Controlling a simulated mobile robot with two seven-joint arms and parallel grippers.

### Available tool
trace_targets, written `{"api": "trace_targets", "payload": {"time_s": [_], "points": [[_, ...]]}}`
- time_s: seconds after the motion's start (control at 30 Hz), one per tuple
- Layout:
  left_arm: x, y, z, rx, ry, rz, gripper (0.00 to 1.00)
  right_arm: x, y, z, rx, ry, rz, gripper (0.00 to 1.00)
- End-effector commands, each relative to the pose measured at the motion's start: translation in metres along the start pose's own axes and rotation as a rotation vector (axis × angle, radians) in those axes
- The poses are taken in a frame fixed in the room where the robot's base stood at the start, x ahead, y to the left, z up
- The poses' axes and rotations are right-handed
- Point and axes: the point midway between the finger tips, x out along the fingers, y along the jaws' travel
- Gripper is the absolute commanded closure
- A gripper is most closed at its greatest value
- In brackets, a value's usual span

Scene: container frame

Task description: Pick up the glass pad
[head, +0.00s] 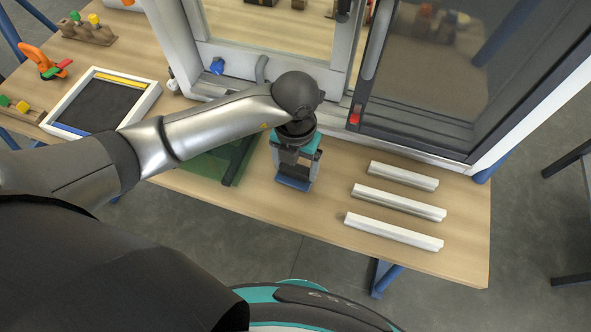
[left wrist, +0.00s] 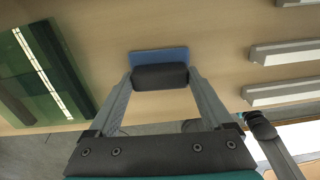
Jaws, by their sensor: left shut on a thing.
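The glass pad (head: 293,184) appears as a small flat blue block at the tips of my left gripper (head: 295,176). It also shows in the left wrist view (left wrist: 158,55), just past the dark fingertips (left wrist: 160,77). My left gripper points down over the wooden table near its front edge and is shut on the pad. The fingertips hide part of the pad. I cannot tell whether the pad still touches the table. My right gripper is not in view.
Three white profile strips (head: 395,230) lie right of the gripper. A green transparent panel (head: 205,163) with dark bars lies to its left. The window frame (head: 430,146) stands behind. A white-edged tray (head: 146,101) and small coloured clamps (head: 50,65) are at the left.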

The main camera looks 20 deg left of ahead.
Motion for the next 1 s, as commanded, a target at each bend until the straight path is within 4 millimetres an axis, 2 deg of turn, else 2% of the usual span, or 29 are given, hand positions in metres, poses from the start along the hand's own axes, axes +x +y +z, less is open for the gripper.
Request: {"api": "trace_targets", "payload": {"time_s": [0.03,0.1,0.37,0.57,0.77,1.0], "points": [[0.0,0.0,0.0,0.0,-0.001,0.0,0.65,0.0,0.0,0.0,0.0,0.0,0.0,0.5],[0.0,0.0,0.0,0.0,-0.001,0.0,0.71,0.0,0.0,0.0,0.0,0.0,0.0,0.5],[-0.002,0.0,0.001,0.0,-0.001,0.0,0.71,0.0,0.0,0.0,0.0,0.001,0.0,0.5],[-0.018,0.0,0.001,0.0,-0.002,-0.001,0.71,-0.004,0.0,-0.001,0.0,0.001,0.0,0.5],[-0.061,0.0,0.002,0.002,-0.007,-0.001,0.71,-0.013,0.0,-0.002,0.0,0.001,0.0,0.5],[-0.133,0.0,0.002,0.002,-0.007,-0.001,0.71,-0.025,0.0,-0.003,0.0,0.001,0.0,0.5]]}}
